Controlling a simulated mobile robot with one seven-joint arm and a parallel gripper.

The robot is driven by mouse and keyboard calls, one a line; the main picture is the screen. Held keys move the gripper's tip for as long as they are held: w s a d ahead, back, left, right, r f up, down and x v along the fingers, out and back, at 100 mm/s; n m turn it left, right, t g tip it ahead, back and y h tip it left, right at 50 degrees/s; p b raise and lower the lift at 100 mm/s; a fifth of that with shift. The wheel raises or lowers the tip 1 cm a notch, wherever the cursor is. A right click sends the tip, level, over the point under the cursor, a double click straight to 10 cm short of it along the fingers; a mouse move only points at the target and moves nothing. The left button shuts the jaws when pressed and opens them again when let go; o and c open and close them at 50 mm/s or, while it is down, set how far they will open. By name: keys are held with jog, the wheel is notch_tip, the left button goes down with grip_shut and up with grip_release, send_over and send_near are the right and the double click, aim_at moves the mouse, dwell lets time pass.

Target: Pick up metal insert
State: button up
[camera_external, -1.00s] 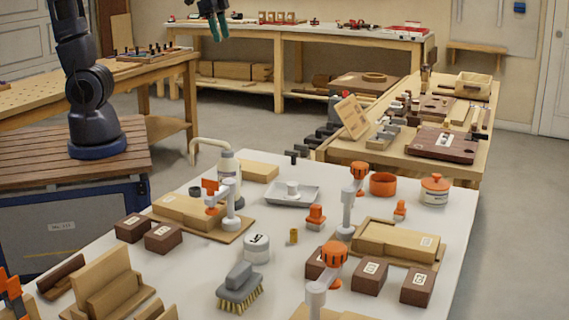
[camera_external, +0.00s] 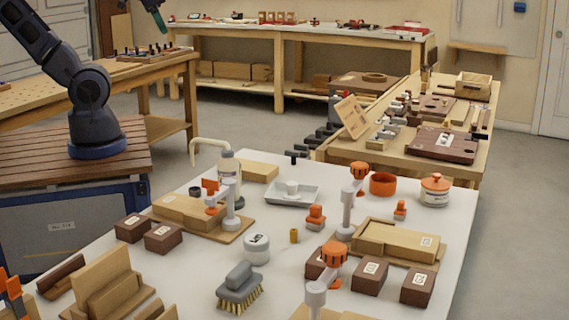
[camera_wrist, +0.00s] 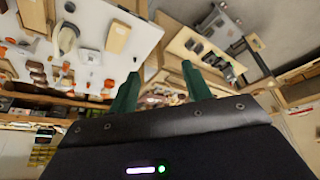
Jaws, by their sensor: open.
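A small brass-coloured cylinder (camera_external: 294,236), which looks like the metal insert, stands upright on the white table (camera_external: 190,272) between a round white container and an orange-topped piece. I cannot pick it out for sure in the wrist view. My gripper (camera_external: 160,20) is at the top edge of the external view, high above and far behind the cylinder, and only partly in frame. In the wrist view my gripper (camera_wrist: 160,78) shows two green fingers spread apart with nothing between them.
A white container (camera_external: 256,248), a grey brush (camera_external: 239,287), an orange-topped piece (camera_external: 315,217) and a white tray (camera_external: 292,194) stand around the cylinder. Taller clamp posts (camera_external: 347,210) and wooden blocks (camera_external: 400,241) are to its right. Bare tabletop lies directly around it.

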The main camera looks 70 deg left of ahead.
jog(key=shift+c, duration=0.8)
